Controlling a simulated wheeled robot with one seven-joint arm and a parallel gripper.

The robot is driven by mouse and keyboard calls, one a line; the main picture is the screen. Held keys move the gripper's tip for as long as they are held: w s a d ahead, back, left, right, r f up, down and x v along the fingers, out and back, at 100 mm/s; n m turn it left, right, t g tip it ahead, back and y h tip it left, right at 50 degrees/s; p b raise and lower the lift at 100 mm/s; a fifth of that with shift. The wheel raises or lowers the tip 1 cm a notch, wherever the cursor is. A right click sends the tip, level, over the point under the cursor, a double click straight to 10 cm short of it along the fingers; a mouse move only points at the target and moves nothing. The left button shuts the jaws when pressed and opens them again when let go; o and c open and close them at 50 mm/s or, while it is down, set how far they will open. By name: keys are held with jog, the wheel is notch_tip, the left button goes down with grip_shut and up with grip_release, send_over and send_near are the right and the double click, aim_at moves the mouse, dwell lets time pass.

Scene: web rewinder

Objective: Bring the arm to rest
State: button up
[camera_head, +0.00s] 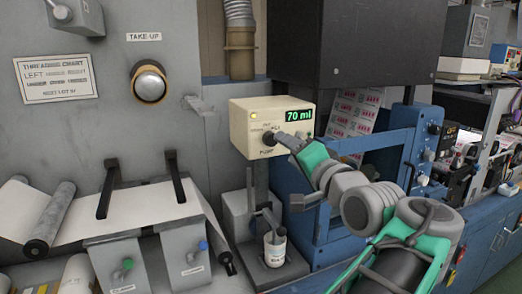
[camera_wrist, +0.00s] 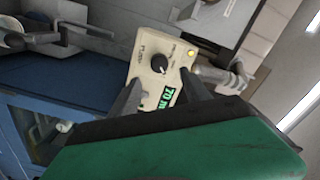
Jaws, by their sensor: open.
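My gripper (camera_head: 288,170) is at the end of my green and grey arm, in front of the beige control box in the head view. Its two dark fingers are apart, and they also show in the wrist view (camera_wrist: 160,100). The beige box (camera_head: 240,128) has a black knob, a yellow lamp and a green display reading "70 ml". In the wrist view the box (camera_wrist: 145,62) and its knob (camera_wrist: 159,63) lie just beyond the fingertips, with nothing seen between the fingers. Whether a finger touches the box or knob cannot be told.
A white cup (camera_head: 275,250) stands below the box on a grey stand. Grey panels with valves (camera_head: 190,262) and a roller (camera_head: 45,220) are at left. A black cover (camera_head: 350,45) hangs above.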

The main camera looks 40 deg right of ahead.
jog(key=w+a+f+n+g+y+b, duration=0.1)
jog(key=w+a+f+g, duration=0.2)
jog(key=f, duration=0.6)
jog(key=w+a+f+n+g+y+b, duration=0.1)
jog(key=w+a+f+n, duration=0.15)
jog(key=a+f, duration=0.55)
jog(key=w+a+f+n+g+y, duration=0.1)
jog(key=w+a+f+g, duration=0.2)
jog(key=f, duration=0.8)
jog(key=s+a+f+n+g+y+p, duration=0.1)
jog(key=s+a+f+n+g, duration=0.2)
jog(key=s+a+n, duration=0.2)
jog(key=s+a+f+n+g+y+p, duration=0.1)
jog(key=s+a+f+n+g, duration=0.2)
jog(key=a, duration=0.7)
jog(key=s+n, duration=0.2)
jog(key=s, duration=0.1)
jog(key=shift+a+f+n+g, duration=0.2)
jog(key=shift+a+n+g, duration=0.05)
jog(key=shift+n+g, duration=0.15)
